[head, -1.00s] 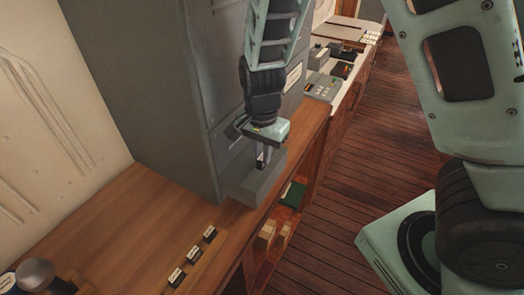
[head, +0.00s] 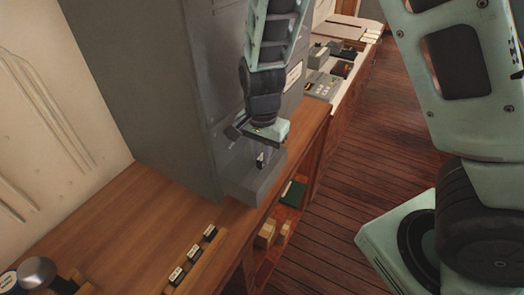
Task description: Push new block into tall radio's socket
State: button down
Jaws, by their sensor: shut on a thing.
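The tall radio (head: 150,90) is a big grey cabinet standing on the wooden counter. A grey box-like ledge (head: 245,185) juts from its lower front; I take this as the part with the socket, whose opening I cannot make out. My gripper (head: 261,160) points down over this ledge, with its fingertips low at the ledge's top. It is shut on a small dark thing, likely the new block, mostly hidden by the fingers and ledge. I cannot tell how deep the block sits.
Several dark blocks with white labels (head: 193,252) stand in a wooden rack (head: 215,252) on the counter (head: 120,215). A round metal knob (head: 36,271) is at the lower left. Below are shelves with pale boxes (head: 265,234) and a green item (head: 292,193). Wooden floor (head: 350,180) is open at right.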

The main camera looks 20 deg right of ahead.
jog(key=c, duration=1.3)
grip_release()
jog(key=shift+c, duration=0.2)
notch_tip(320, 180, up, 17)
jog(key=shift+r+b, duration=0.2)
jog(key=shift+b, duration=0.25)
jog(key=s+a+f+n+b, duration=0.3)
jog(key=s+f+n, duration=0.3)
jog(key=s+n, duration=0.3)
jog(key=s+a+f+n+b, duration=0.3)
jog(key=s+f+n, duration=0.3)
jog(key=s+n, duration=0.3)
jog(key=shift+s+a+f+n+y+b, duration=0.15)
jog(key=shift+s+f+n+y+b, duration=0.2)
jog(key=shift+s+b, duration=0.5)
